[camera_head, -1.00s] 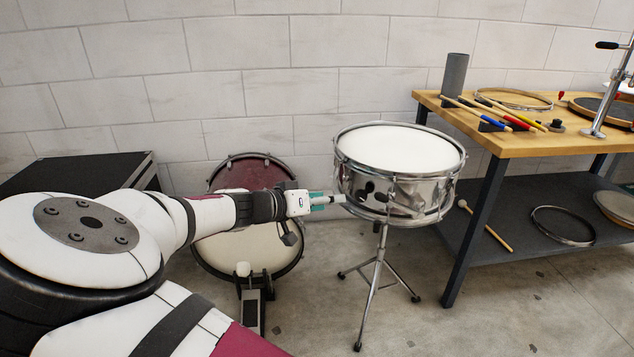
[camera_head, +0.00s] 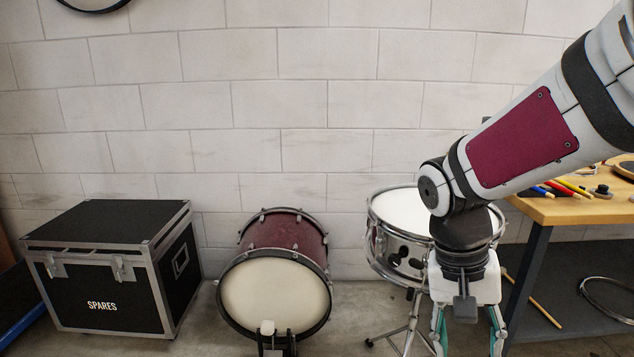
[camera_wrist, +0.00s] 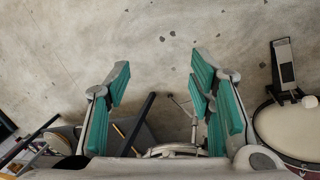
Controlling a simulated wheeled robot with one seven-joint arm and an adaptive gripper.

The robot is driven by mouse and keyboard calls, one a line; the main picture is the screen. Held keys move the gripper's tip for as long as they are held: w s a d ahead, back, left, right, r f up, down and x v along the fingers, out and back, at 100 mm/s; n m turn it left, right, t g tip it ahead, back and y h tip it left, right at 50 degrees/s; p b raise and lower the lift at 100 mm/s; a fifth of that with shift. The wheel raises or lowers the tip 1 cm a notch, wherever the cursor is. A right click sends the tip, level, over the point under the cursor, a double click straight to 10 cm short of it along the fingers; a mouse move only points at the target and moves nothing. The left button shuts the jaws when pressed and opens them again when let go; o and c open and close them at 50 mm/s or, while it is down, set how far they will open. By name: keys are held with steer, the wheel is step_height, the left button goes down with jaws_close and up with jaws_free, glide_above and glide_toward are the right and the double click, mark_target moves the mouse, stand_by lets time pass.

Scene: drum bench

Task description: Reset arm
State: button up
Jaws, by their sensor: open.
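My gripper (camera_head: 468,335) hangs pointing down in front of the snare drum in the head view, its teal fingers partly cut off by the bottom edge. In the wrist view my gripper (camera_wrist: 160,95) is open, its teal fingers spread apart with nothing between them and bare floor beyond. My arm comes in from the upper right of the head view and bends down at the wrist. The chrome snare drum (camera_head: 388,245) stands on its tripod behind the wrist and is partly hidden by it.
A dark red bass drum (camera_head: 275,290) with a pedal stands left of the snare. A black SPARES case (camera_head: 110,290) is at the far left. The wooden workbench (camera_head: 560,208) with sticks is at the right, partly behind my arm. Floor shows between case and bass drum.

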steer(key=s+a+r+n+t+y, duration=0.1)
steer(key=s+r+n, duration=0.15)
steer(key=s, duration=0.75)
steer(key=s+a+r+n+t+y, duration=0.1)
steer(key=s+a+r+n, duration=0.15)
steer(key=s, duration=0.75)
step_height(320, 180, up, 30)
steer(key=d+t+p, duration=0.1)
steer(key=t+p, duration=0.2)
steer(key=p, duration=2.4)
steer(key=shift+s+d+f, duration=0.2)
steer(key=shift+d+f, duration=0.05)
steer(key=shift+d, duration=0.05)
